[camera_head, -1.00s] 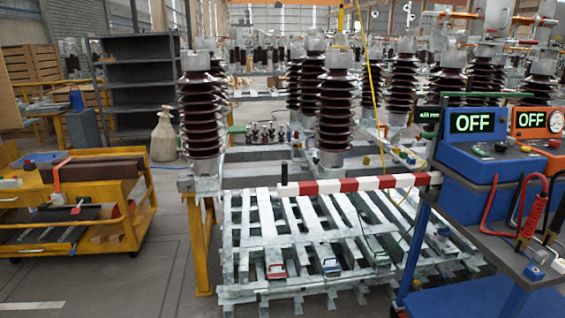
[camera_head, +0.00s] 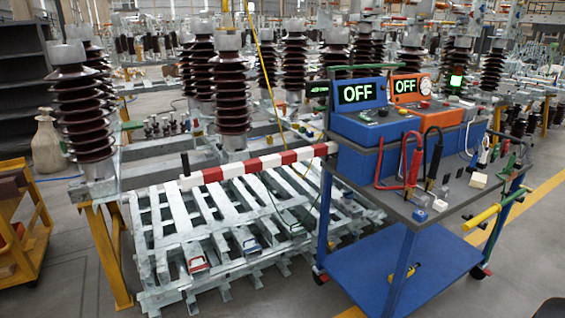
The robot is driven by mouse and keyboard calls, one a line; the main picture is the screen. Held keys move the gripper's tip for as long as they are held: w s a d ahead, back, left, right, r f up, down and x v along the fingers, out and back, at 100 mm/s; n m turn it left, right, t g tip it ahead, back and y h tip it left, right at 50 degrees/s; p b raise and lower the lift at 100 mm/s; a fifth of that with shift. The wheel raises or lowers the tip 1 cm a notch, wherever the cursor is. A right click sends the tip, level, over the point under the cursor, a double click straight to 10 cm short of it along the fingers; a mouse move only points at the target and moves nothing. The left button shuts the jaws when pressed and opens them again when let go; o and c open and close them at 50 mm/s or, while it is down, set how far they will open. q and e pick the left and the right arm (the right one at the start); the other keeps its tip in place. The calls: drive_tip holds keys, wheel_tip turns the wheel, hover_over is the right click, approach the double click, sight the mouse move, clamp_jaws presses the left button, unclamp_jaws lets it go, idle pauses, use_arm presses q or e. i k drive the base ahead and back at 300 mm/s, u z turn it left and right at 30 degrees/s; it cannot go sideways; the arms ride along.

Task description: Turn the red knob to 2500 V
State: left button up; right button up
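A blue tester (camera_head: 362,128) stands on a cart at the right of the head view, and its green display (camera_head: 357,92) reads OFF. An orange tester (camera_head: 437,117) stands behind and to the right of it, and its display (camera_head: 404,87) also reads OFF. A small red control (camera_head: 403,111) shows on the control panels, too small to tell whether it is a knob or a button, or to read any marking. Neither of my grippers is in view.
The blue cart (camera_head: 420,265) has a grey top with red and black clamp leads (camera_head: 412,165) and a yellow handle (camera_head: 481,217) at its right. A red-and-white barrier bar (camera_head: 250,165) ends near its left side. Brown insulators (camera_head: 228,90) and a metal pallet (camera_head: 215,215) fill the left.

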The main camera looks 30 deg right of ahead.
sight(423, 104)
drive_tip(key=z, duration=3.6)
drive_tip(key=i, duration=3.55)
drive_tip(key=u, duration=4)
